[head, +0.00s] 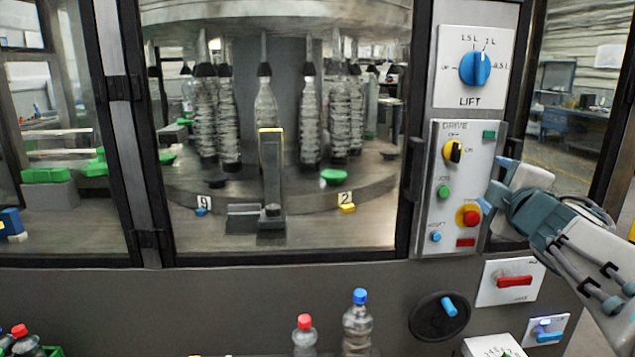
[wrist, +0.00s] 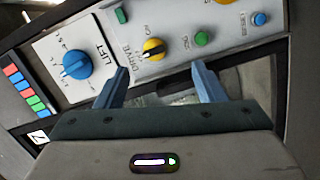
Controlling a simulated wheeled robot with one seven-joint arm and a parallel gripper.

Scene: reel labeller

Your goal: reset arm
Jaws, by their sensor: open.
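My gripper (head: 494,186) is at the right in the head view, in front of the right edge of the DRIVE panel (head: 466,140). Its two blue fingers are apart with nothing between them, and they also show in the wrist view (wrist: 160,74). The wrist view looks along the fingers to the panel, with the yellow drive switch (wrist: 153,48) and green button (wrist: 203,38) beyond the tips. Whether a finger touches the panel I cannot tell. My arm comes in from the lower right.
The blue LIFT knob (head: 475,68) is above the DRIVE panel. A red-and-yellow stop button (head: 468,215) is close left of my gripper. A red-handled switch (head: 514,282) and black handwheel (head: 439,316) are below. Capped bottles (head: 357,325) stand at the front. Glass doors enclose the carousel (head: 385,195).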

